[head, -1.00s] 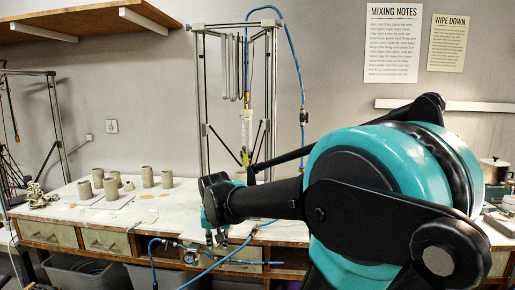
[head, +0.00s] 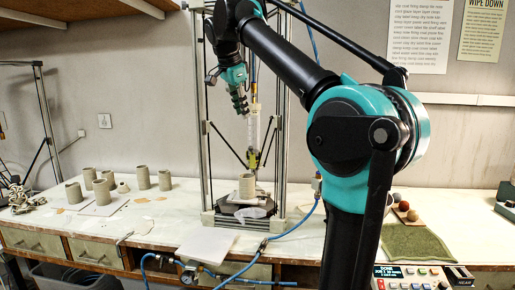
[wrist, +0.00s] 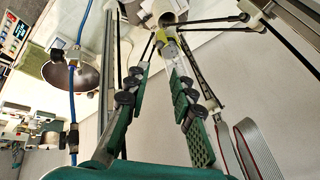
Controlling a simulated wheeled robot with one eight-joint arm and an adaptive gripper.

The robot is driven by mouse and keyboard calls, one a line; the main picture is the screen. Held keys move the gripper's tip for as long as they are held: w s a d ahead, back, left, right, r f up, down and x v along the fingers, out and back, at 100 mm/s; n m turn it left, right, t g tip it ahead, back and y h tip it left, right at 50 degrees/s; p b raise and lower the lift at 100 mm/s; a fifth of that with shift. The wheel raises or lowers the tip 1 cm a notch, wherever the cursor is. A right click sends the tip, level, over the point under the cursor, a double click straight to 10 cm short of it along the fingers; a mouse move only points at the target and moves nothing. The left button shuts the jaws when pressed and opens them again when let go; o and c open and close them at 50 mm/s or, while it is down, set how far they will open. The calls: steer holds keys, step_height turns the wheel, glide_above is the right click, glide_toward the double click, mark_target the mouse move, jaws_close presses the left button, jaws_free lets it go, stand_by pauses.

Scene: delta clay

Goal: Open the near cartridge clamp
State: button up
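The near printer stands in its metal frame (head: 204,130) on the workbench. A pale, clear upright cartridge (head: 254,125) hangs inside it, with a yellow-green piece (head: 253,160) at its lower end. This piece also shows in the wrist view (wrist: 171,32), beyond my fingertips. I cannot make out the clamp as a separate part. My gripper (head: 243,104) is close to the left side of the cartridge in the head view. In the wrist view my gripper (wrist: 160,75) is open, with its two green-padded fingers apart and nothing visibly held.
A clay cylinder (head: 247,185) stands on the printer's base (head: 240,215). Several clay cups (head: 103,191) stand to the left on the bench. A control box (head: 420,278) reading DONE and NEAR is at front right, by a green mat (head: 415,243). A blue hose (head: 300,225) runs beside the frame.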

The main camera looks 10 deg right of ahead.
mark_target(251, 148)
steer(key=x, duration=1.7)
steer(key=shift+f, duration=0.15)
jaws_close()
